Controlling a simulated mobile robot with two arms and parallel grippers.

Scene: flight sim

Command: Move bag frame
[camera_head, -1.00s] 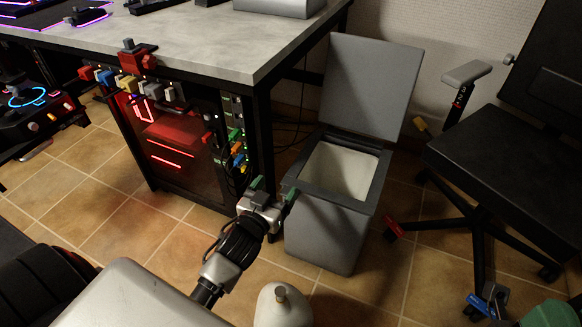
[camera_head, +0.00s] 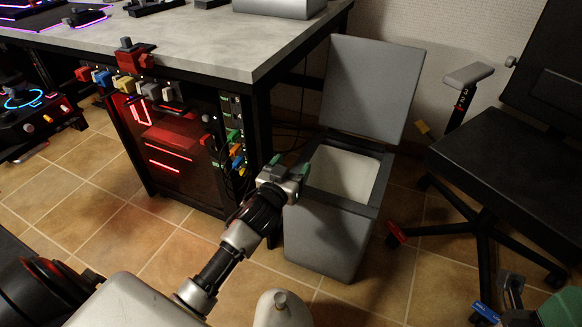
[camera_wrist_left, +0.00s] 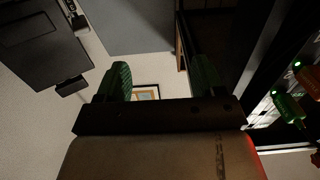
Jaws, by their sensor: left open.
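The bag frame appears to be the dark square rim (camera_head: 366,207) around the mouth of the grey bin (camera_head: 325,241), with a pale liner (camera_head: 345,172) inside. The bin's lid (camera_head: 371,88) stands open behind it. My left gripper (camera_head: 289,167) has green fingers, open, at the rim's left back corner. I cannot tell whether they touch the rim. In the left wrist view the fingers (camera_wrist_left: 162,78) are apart with nothing visible between them.
The desk (camera_head: 205,45) with colored plugs along its front edge stands left of the bin. A black office chair (camera_head: 490,150) stands to the right. A pale rounded object (camera_head: 282,310) sits at the bottom. Tiled floor lies open at the left.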

